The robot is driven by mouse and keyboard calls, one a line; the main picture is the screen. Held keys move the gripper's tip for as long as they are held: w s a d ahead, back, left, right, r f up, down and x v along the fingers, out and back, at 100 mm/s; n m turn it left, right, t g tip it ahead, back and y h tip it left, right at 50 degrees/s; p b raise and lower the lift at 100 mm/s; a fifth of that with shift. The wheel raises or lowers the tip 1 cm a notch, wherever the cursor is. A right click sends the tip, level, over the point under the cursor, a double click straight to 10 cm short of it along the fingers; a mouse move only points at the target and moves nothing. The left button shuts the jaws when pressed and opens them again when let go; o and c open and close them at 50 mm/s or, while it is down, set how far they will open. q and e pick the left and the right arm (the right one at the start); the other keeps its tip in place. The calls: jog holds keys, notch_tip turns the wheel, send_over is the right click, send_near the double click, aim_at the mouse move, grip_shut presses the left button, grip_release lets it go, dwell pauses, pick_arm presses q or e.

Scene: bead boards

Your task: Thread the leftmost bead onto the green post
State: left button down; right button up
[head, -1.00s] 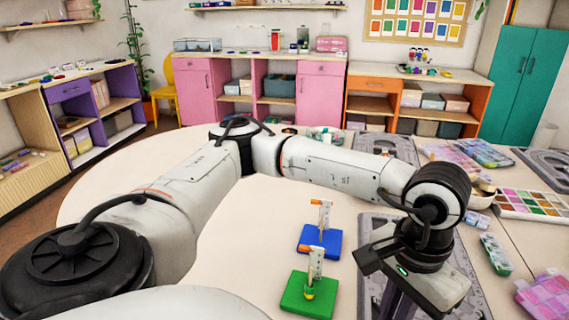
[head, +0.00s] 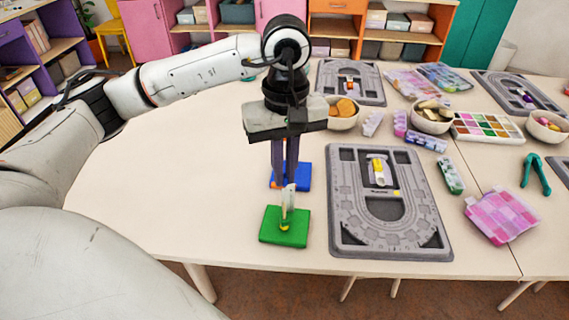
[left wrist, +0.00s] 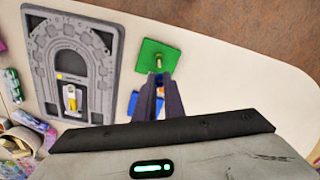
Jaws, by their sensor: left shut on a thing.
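The green base (head: 284,238) stands near the table's front edge, with its pale post (head: 287,208) upright and a yellow ring low on it. It also shows in the left wrist view (left wrist: 152,46). My left gripper (head: 285,184) points down just behind and above the green post in the head view. Its dark fingers are close together and shut on a bead, which the fingers hide. In the left wrist view the fingertips (left wrist: 160,77) lie close to the post. Whether they touch it I cannot tell. My right gripper is not in view.
The blue base (head: 304,178) stands behind, partly hidden by my fingers. A grey bead board (head: 340,205) lies right of the green base with a yellow-and-white piece (head: 379,172) on it. Bowls, bead boxes and a palette fill the right. The table left of the bases is clear.

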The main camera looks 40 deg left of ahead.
pick_arm(q)
jog(key=shift+f+b, duration=0.8)
jog(key=shift+f, duration=0.65)
jog(key=shift+f+b, duration=0.5)
jog(key=shift+f, duration=0.45)
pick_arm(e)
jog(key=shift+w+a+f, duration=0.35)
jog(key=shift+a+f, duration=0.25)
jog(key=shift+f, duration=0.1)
pick_arm(q)
jog(key=shift+f+b, duration=0.5)
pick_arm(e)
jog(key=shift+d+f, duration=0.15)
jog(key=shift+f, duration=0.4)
pick_arm(q)
jog(key=shift+f+b, duration=0.35)
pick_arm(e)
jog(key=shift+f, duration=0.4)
